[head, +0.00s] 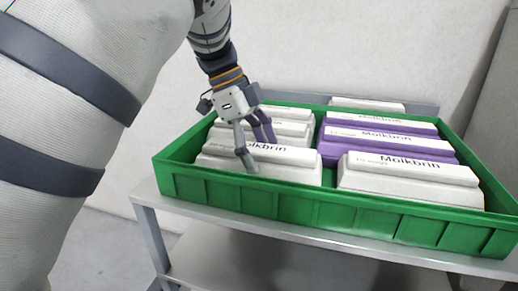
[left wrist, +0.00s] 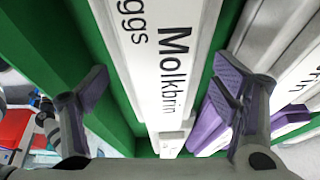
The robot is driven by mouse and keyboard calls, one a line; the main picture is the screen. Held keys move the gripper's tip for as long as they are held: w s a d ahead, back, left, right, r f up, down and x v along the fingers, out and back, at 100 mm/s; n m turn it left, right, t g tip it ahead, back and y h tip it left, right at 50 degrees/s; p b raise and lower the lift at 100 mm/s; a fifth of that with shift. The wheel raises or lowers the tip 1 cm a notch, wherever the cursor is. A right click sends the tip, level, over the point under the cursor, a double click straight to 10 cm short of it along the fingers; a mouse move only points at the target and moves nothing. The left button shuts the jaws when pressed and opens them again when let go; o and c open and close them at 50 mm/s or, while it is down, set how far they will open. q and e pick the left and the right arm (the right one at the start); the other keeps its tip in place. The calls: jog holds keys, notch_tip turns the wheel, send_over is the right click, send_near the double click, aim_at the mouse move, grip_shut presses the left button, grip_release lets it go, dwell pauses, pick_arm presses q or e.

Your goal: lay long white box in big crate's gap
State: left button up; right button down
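The big green crate (head: 300,208) stands on a grey shelf, filled with white and purple egg boxes marked "Molkbrin". A long white box (head: 270,172) lies at the crate's front left; a white box also runs lengthwise through the left wrist view (left wrist: 160,60). My left gripper (head: 257,150) reaches down over this front-left box. Its fingers are spread to either side of the white box in the left wrist view (left wrist: 162,90), with green visible beside the box, so it looks open. The fingers hide part of the box. My right gripper is not in view.
White boxes (head: 285,128) lie behind in the left column. Two purple boxes (head: 390,146) and a front white box (head: 410,184) fill the right column. Another white box (head: 367,104) shows at the back. The crate's green walls surround the gripper closely.

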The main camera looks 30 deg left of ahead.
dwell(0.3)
pick_arm(q)
jog(key=v, duration=1.2)
jog(key=shift+b, duration=0.3)
